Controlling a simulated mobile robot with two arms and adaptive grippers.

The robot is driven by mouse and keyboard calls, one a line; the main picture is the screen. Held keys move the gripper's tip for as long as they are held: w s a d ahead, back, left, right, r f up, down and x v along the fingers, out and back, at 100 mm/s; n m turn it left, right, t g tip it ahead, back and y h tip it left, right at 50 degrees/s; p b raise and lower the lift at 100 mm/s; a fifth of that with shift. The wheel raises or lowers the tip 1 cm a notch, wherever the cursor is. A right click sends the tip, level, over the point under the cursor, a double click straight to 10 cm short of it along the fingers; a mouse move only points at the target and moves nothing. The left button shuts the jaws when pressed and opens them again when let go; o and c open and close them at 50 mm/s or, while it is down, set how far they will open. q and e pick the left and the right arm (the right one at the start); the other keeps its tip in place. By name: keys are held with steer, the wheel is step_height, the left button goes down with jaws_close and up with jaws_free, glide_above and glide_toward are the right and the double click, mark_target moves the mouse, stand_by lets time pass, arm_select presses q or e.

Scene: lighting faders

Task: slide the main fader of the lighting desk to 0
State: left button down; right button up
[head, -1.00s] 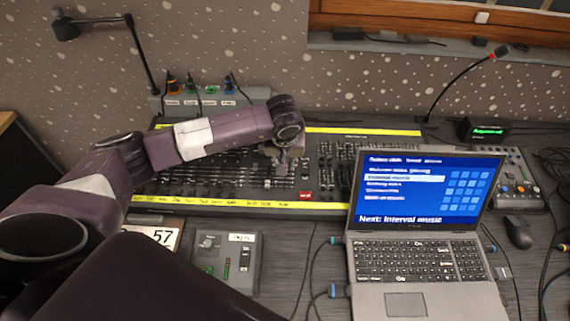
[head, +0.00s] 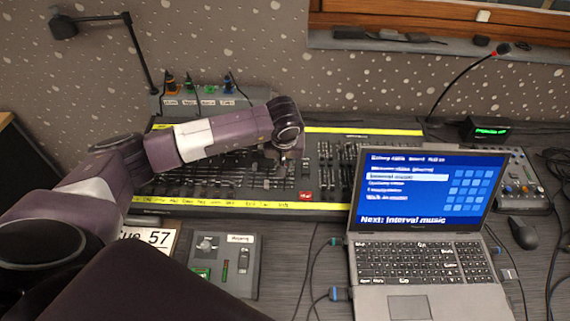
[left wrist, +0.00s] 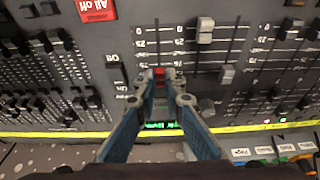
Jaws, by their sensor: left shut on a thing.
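The lighting desk (head: 325,207) is a long dark fader board with yellow strips along its near and far edges. The main fader, with a red cap (left wrist: 160,72), shows in the left wrist view between my left fingertips. It sits in its slot, well below the 0 mark as seen there. My left gripper (left wrist: 160,88) is shut on this cap. In the head view my left gripper (head: 286,166) reaches down to the middle of the desk, and the cap is hidden. My right gripper is not in view.
A red button (left wrist: 97,9) and neighbouring grey fader caps (left wrist: 205,30) are close to the fingers. An open laptop (head: 412,262) stands at the right front. A small control box (head: 224,262) lies in front, and a grey connector box (head: 205,101) stands behind.

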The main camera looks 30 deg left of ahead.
mark_target(284, 186)
arm_select(q)
steer(key=shift+s+d+f, duration=0.1)
steer(key=shift+s+d, duration=0.35)
steer(key=shift+s, duration=0.45)
steer(key=shift+s+d+f, duration=0.1)
steer(key=shift+s+d, duration=0.3)
steer(key=shift+s, duration=0.5)
steer(key=shift+s+d+f, duration=0.1)
steer(key=shift+s+d, duration=0.35)
steer(key=shift+s, duration=0.45)
steer(key=c, duration=2.3)
jaws_free()
steer(key=shift+r+p, duration=0.95)
steer(key=shift+r, duration=0.4)
steer(key=v, duration=1.2)
